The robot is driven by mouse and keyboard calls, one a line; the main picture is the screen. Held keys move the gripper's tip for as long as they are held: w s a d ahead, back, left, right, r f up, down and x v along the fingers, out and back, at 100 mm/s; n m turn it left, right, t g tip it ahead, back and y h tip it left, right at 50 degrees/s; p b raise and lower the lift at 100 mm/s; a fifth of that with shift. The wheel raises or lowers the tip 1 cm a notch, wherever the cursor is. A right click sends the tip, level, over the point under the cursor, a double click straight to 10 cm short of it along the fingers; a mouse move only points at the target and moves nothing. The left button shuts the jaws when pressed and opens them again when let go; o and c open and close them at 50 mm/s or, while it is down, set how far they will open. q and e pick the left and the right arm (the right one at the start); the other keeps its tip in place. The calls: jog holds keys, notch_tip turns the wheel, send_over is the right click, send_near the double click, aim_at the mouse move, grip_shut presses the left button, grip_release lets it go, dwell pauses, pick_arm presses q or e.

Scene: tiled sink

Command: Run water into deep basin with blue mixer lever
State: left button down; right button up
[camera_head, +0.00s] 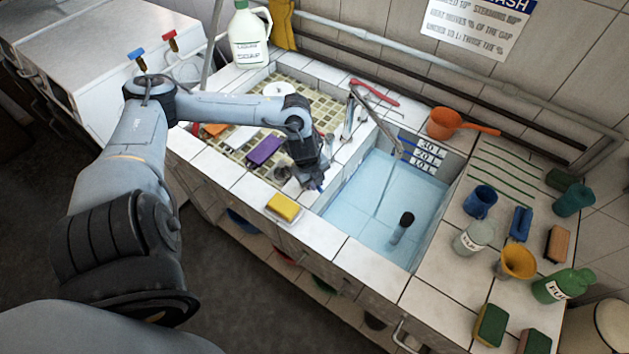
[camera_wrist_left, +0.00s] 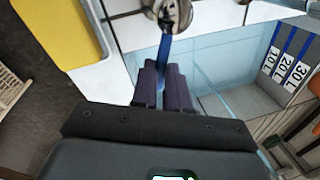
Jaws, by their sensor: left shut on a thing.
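My left gripper (camera_head: 316,184) is at the front rim between the tiled shallow basin and the deep basin (camera_head: 345,207). In the left wrist view its dark fingers (camera_wrist_left: 164,72) are shut on the blue mixer lever (camera_wrist_left: 163,52), which joins a round metal body (camera_wrist_left: 172,12). In the head view the gripper mostly hides this lever. The spout (camera_head: 381,122) reaches over the deep basin. A thin pale line runs down from its tip, seemingly a water stream (camera_head: 384,190). The basin is pale blue inside, with 10, 20 and 30 L marks (camera_head: 427,158). My right gripper is not in view.
A yellow sponge (camera_head: 284,206) lies on a dish beside the gripper. A black-topped object (camera_head: 405,220) stands in the deep basin. An orange scoop (camera_head: 446,123), blue mug (camera_head: 480,202) and yellow funnel (camera_head: 515,262) crowd the right counter. A purple block (camera_head: 264,151) is left.

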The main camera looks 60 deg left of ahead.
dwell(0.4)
pick_arm(q)
jog(key=c, duration=1.1)
grip_release()
jog(key=shift+s+d+r+b, duration=0.1)
jog(key=shift+s+r, duration=0.25)
jog(key=shift+r, duration=1.45)
jog(key=shift+s+d+r+b, duration=0.15)
jog(key=shift+s+r, duration=0.15)
jog(key=shift+r, duration=1.45)
jog(key=shift+s+a+r+b, duration=0.1)
jog(key=shift+s+r, duration=0.25)
jog(key=shift+r, duration=1.45)
